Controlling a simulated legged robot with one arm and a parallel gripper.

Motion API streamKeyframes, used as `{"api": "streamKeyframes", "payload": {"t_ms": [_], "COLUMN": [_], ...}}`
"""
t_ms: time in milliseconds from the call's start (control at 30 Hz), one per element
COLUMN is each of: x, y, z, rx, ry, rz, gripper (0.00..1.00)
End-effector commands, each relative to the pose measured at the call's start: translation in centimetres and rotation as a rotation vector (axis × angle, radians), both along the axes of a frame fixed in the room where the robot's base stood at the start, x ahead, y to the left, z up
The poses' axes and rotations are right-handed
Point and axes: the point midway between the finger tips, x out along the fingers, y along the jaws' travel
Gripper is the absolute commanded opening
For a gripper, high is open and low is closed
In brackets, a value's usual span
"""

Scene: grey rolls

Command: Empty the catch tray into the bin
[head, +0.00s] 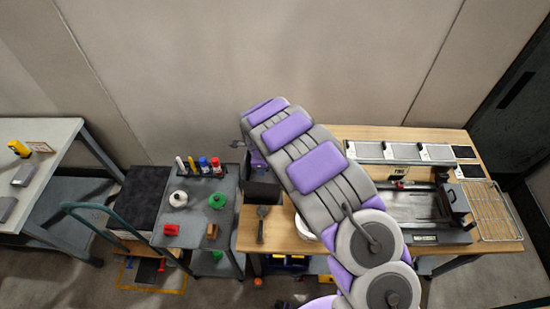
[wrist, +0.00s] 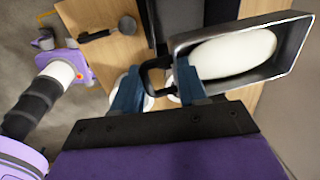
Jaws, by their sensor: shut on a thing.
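In the wrist view, my gripper (wrist: 158,88) is shut on the black handle of a dark metal tray (wrist: 182,52), which I take to be the catch tray. A smooth white mass (wrist: 236,52) lies inside it. The tray is held off the bench, its open side facing the camera; I cannot tell how far it tilts. In the head view my arm hides most of the gripper and tray. I cannot say for sure which thing is the bin; a black box (head: 262,193) stands on the bench to the left of my arm.
The wooden bench (head: 246,236) carries a dark scoop-like tool (head: 262,224), a partly hidden white round thing (head: 304,228), a machine (head: 420,205) and a wire rack (head: 490,212). A grey cart (head: 190,236) with spools stands left. The wall is close behind.

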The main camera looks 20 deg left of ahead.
Motion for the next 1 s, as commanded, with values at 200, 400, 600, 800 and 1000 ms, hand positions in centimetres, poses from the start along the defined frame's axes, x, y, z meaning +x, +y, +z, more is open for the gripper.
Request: {"api": "streamKeyframes", "payload": {"t_ms": [200,400,600,800,1000], "x": [-0.2,-0.2,-0.3,0.0,-0.1], "y": [0.7,0.5,-0.4,-0.3,0.1], "z": [0.0,-0.2,-0.5,-1.5,-2.3], "rx": [0.02,0.064,0.106,0.169,0.22], "ry": [0.007,0.021,0.029,0.039,0.05], "rz": [0.001,0.004,-0.002,-0.001,-0.002], "gripper": [0.0,0.0,0.0,0.0,0.0]}}
